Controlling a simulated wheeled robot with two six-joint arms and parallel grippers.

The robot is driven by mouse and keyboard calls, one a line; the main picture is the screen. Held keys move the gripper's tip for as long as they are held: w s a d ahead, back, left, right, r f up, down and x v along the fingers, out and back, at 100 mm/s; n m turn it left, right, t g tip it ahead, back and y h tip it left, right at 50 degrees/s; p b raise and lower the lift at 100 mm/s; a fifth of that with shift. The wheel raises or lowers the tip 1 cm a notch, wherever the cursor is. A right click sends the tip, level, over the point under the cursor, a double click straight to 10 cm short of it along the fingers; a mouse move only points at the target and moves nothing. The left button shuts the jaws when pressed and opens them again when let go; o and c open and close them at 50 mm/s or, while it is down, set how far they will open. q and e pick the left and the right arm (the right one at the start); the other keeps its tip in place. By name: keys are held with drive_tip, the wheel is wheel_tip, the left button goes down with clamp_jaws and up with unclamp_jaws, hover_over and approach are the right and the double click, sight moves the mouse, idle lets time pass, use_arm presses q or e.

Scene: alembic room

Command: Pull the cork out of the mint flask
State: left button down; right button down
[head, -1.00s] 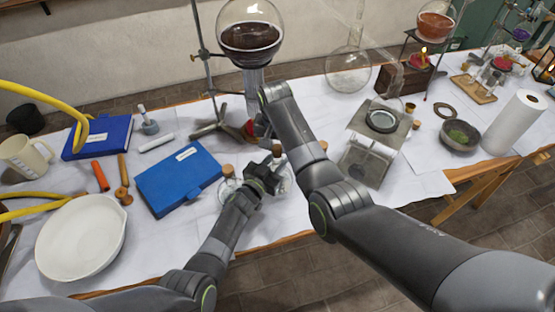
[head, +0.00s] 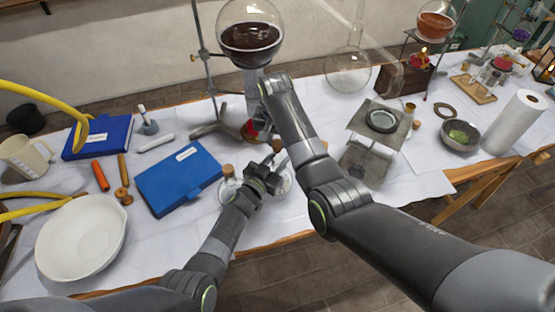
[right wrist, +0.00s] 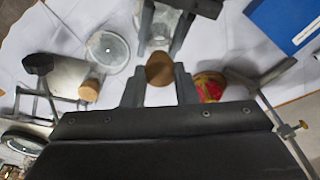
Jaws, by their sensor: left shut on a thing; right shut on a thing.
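The brown cork (right wrist: 160,70) is between the fingers of my right gripper (right wrist: 160,90), which is shut on it. In the head view the cork (head: 277,145) shows just above my left gripper (head: 265,178), below my right gripper (head: 266,138). My left gripper is shut around the neck of a clear glass flask, which I take as the mint flask (head: 284,184); its glass also shows in the right wrist view (right wrist: 160,25). The flask stands on the white table cover, mostly hidden by the gripper. I cannot tell whether the cork's lower end is clear of the neck.
A corked flask (head: 228,187) stands just left of my left gripper, near a blue book (head: 178,180). The stand with the large dark-filled flask (head: 250,38) rises behind my right gripper. A lab jack (head: 372,140) is to the right.

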sight(278, 142)
use_arm(q)
drive_tip(key=c, duration=1)
unclamp_jaws()
drive_tip(key=shift+o, duration=0.2)
drive_tip(key=shift+s+a, duration=0.1)
drive_tip(key=shift+s+a+p, duration=0.15)
drive_tip(key=shift+s+p, duration=0.1)
drive_tip(key=shift+p, duration=0.05)
use_arm(e)
drive_tip(key=shift+r, duration=0.25)
use_arm(q)
drive_tip(key=p+v, duration=0.3)
drive_tip(key=v, duration=0.8)
use_arm(e)
wheel_tip(278, 142, up, 3)
drive_tip(key=shift+f, duration=0.1)
wheel_tip(278, 142, up, 4)
drive_tip(key=p, duration=0.4)
drive_tip(key=shift+p, duration=0.4)
use_arm(q)
wheel_tip(278, 142, up, 5)
drive_tip(key=shift+s+f, duration=0.1)
